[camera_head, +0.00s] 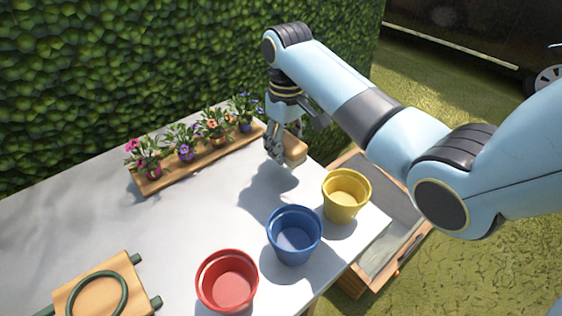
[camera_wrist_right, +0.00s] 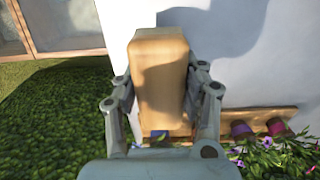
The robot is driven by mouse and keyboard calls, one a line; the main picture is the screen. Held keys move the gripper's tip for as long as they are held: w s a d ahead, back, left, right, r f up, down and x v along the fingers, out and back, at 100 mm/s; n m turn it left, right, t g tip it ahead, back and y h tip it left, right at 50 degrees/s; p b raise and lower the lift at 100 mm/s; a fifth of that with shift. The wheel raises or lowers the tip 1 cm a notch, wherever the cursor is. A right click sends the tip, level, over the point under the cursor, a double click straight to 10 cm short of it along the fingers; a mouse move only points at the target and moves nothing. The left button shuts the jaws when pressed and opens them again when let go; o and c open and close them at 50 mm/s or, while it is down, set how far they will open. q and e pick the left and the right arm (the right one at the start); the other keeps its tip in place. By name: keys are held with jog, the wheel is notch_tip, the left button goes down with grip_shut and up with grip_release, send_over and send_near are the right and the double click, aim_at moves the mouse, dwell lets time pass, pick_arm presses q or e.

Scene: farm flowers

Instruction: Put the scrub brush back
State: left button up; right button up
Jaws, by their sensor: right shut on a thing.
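The scrub brush (camera_wrist_right: 162,75) is a tan wooden block, seen between the fingers in the right wrist view. It also shows in the head view (camera_head: 295,150), sticking out beside my right gripper (camera_head: 277,152). My right gripper, also in the right wrist view (camera_wrist_right: 162,105), is shut on the brush and holds it over the far right part of the white table (camera_head: 110,222). The brush's bristles are hidden. My left gripper is not in view.
A wooden tray (camera_head: 150,186) with several potted flowers lies along the back edge, left of my right gripper. Red (camera_head: 227,283), blue (camera_head: 294,236) and yellow (camera_head: 346,196) pots stand in front. A wooden board with a green ring (camera_head: 115,265) lies front left. A wooden crate (camera_head: 352,283) stands beyond the right edge.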

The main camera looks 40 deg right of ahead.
aim_at(281, 169)
jog(key=shift+w+a+f, duration=0.25)
jog(key=shift+w+f, duration=0.25)
jog(key=shift+w, duration=0.05)
jog(key=shift+f, duration=1.85)
jog(key=o, duration=1.2)
jog(key=shift+f, duration=0.15)
notch_tip(281, 169, up, 12)
jog(key=shift+r+p, duration=0.15)
jog(key=shift+p, duration=0.3)
